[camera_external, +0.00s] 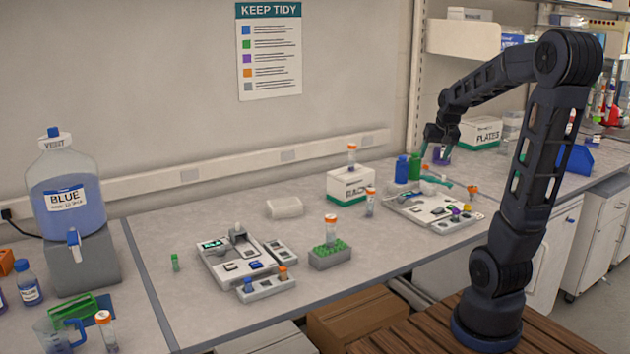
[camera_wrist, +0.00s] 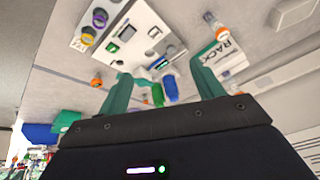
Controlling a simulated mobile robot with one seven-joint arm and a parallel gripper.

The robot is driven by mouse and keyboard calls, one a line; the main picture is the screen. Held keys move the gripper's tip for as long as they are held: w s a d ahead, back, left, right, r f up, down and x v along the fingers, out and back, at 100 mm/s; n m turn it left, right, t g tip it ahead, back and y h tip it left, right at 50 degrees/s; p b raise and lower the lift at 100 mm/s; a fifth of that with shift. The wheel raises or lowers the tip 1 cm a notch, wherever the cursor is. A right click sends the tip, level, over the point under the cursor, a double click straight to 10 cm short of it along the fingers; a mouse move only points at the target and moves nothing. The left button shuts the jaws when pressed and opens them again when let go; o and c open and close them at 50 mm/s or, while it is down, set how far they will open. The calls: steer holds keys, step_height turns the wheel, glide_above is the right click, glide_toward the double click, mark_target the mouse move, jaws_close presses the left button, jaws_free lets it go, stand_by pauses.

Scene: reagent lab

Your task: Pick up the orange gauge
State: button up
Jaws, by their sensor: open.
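Small orange-topped pieces show in several places, and I cannot tell for certain which is the orange gauge. One (camera_external: 473,191) stands at the right side of the right-hand white board; what seems to be the same piece shows in the wrist view (camera_wrist: 96,82), left of my left finger. Another orange piece (camera_external: 282,271) sits on a small grey tray by the left-hand device. My gripper (camera_external: 434,167) is open, with teal fingers above the back of the right-hand board.
The right-hand white board (camera_external: 408,208) carries purple (camera_external: 456,213) and yellow (camera_external: 467,208) pieces. A blue bottle (camera_external: 402,169) and a green bottle (camera_external: 414,167) stand behind it. A white rack box (camera_external: 350,186) and an orange-capped tube (camera_external: 370,203) stand left.

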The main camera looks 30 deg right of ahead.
steer(key=w+d+f+m+h, duration=0.1)
steer(key=w+d+f+m, duration=0.2)
steer(key=d, duration=0.6)
steer(key=w+d+f, duration=0.3)
steer(key=d+f, duration=0.2)
steer(key=d, duration=0.4)
steer(key=m+g+h, duration=0.2)
steer(key=m, duration=0.1)
glide_toward(473, 187)
steer(key=f, duration=0.1)
steer(key=shift+x, duration=5.65)
steer(key=shift+w+d, duration=0.1)
steer(key=c, duration=1.1)
steer(key=shift+r, duration=0.1)
